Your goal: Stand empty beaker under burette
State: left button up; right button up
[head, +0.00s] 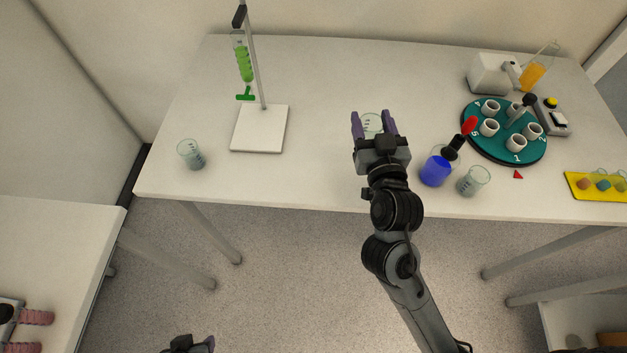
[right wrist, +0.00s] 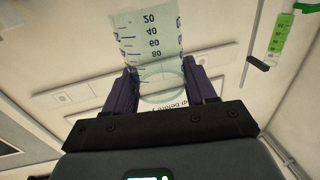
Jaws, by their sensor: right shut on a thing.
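My right gripper (head: 374,127) is shut on a clear glass beaker (head: 371,121) above the middle of the table. In the right wrist view the beaker (right wrist: 148,40) sits between the fingers, its scale numbers upside down in the picture, with no coloured liquid visible in it. The burette (head: 244,66), with green liquid and a green tap, hangs on a stand over a white base plate (head: 259,129), left of the gripper. The space on the plate under the tap is bare. My left gripper (head: 190,345) shows only partly at the bottom edge, apart from the table.
Another beaker (head: 191,154) stands left of the base plate. A flask of blue liquid (head: 436,169) and a further beaker (head: 473,181) stand right of my right gripper. A teal carousel (head: 481,151) lies beyond them. The table (head: 320,85) is clear between stand and gripper.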

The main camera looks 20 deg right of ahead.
jog(key=shift+w+f, duration=0.1)
dwell(0.4)
jog(key=shift+w+a+f, duration=0.15)
jog(key=shift+a+f, duration=0.15)
jog(key=shift+a, duration=0.1)
jog(key=w+a+f+b, duration=0.1)
jog(key=a+f, duration=0.2)
jog(key=w+a+f+b, duration=0.1)
jog(key=a+f, duration=0.2)
jog(key=a, duration=0.1)
jog(key=w+a+f+b, duration=0.1)
jog(key=a+f, duration=0.2)
jog(key=shift+a, duration=0.25)
jog(key=shift+s+d+f, duration=0.1)
jog(key=shift+f, duration=0.4)
jog(key=shift+f, duration=0.2)
